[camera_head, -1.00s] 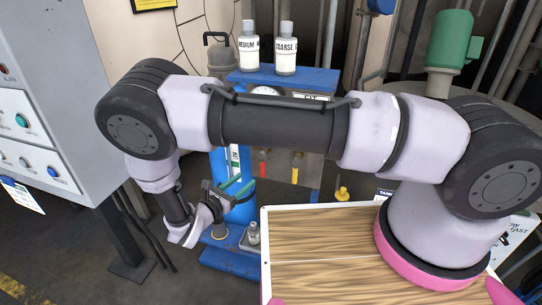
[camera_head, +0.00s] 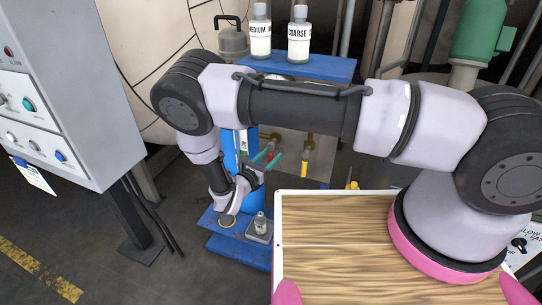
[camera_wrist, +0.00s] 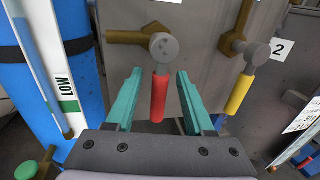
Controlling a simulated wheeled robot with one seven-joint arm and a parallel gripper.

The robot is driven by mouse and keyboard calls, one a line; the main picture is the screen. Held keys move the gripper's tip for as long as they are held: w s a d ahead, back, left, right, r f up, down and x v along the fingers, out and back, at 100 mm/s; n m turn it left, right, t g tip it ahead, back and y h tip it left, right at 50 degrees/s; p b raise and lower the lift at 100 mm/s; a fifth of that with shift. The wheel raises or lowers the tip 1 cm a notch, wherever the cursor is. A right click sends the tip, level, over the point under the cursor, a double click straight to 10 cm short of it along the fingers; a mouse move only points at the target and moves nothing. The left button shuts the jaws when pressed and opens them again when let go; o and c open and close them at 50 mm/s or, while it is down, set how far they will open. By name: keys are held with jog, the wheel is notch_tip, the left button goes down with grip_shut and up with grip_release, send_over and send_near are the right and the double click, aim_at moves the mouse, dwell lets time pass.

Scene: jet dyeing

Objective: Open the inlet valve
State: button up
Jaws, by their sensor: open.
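Two valves sit on a grey panel in the wrist view. One has a red handle (camera_wrist: 159,97) hanging straight down from a round grey hub, with a brass pipe to its left. The other has a yellow handle (camera_wrist: 239,94), tilted slightly, beside a "2" label (camera_wrist: 281,48). My gripper (camera_wrist: 158,78) is open, its teal fingers on either side of the red handle, with gaps on both sides; I cannot tell whether the handle is fully between them in depth. In the head view my gripper (camera_head: 269,160) is in front of the panel, and the yellow handle (camera_head: 304,162) shows to its right.
A blue cylinder (camera_wrist: 42,68) with a "LOW" gauge tube stands close on the left. A blue shelf (camera_head: 318,68) with two white bottles is above the panel. A grey control cabinet (camera_head: 75,110) stands at left; a small bottle (camera_head: 260,224) is on the blue base.

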jog(key=shift+w+d, duration=0.1)
jog(key=shift+w, duration=0.1)
grip_shut()
dwell(1.4)
